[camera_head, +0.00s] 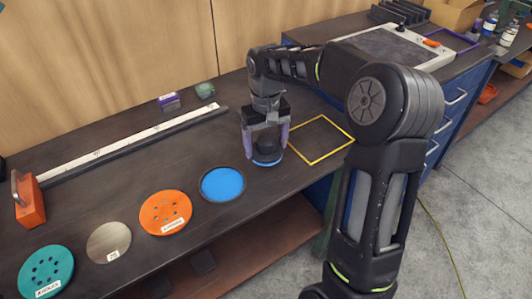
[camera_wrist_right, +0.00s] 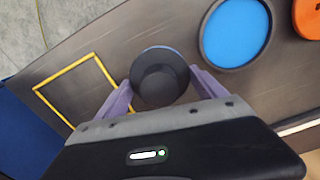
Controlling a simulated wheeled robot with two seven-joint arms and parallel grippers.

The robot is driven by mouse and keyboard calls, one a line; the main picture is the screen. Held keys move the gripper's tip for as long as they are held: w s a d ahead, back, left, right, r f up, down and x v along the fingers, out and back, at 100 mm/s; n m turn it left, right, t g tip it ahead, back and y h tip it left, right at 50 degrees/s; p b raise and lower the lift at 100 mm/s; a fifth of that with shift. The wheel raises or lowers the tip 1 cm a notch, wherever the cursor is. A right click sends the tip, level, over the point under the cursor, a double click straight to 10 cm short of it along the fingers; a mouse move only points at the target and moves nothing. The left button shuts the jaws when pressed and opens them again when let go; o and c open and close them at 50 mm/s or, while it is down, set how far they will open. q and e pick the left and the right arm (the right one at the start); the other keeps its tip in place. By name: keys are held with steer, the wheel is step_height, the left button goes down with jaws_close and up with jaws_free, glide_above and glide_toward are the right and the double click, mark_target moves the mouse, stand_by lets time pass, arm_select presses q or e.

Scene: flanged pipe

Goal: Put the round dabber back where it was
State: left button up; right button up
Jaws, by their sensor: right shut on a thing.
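My right gripper (camera_head: 266,146) is shut on the round dabber (camera_head: 267,156), a dark round piece with a blue underside edge. The gripper points down and the dabber is upright, at or just above the dark bench; I cannot tell whether it touches. In the right wrist view the dabber (camera_wrist_right: 159,78) sits between the two purple-grey fingers. A yellow square outline (camera_head: 346,131) on the bench lies just right of the dabber and is empty. A round dish with blue inside (camera_head: 222,184) lies left of it. My left gripper is not in view.
An orange disc (camera_head: 165,212), a metal disc (camera_head: 109,242) and a teal disc (camera_head: 46,272) lie along the bench front. A long white rule (camera_head: 130,138), an orange block (camera_head: 28,200) and small purple (camera_head: 169,101) and green (camera_head: 205,90) blocks are behind.

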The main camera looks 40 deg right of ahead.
mark_target(266, 154)
steer(key=shift+f, duration=0.1)
steer(key=shift+f, duration=1.75)
steer(key=shift+f, duration=0.15)
steer(key=o, duration=1.1)
steer(key=shift+o, duration=0.2)
step_height(266, 154, up, 12)
steer(key=shift+r, duration=0.2)
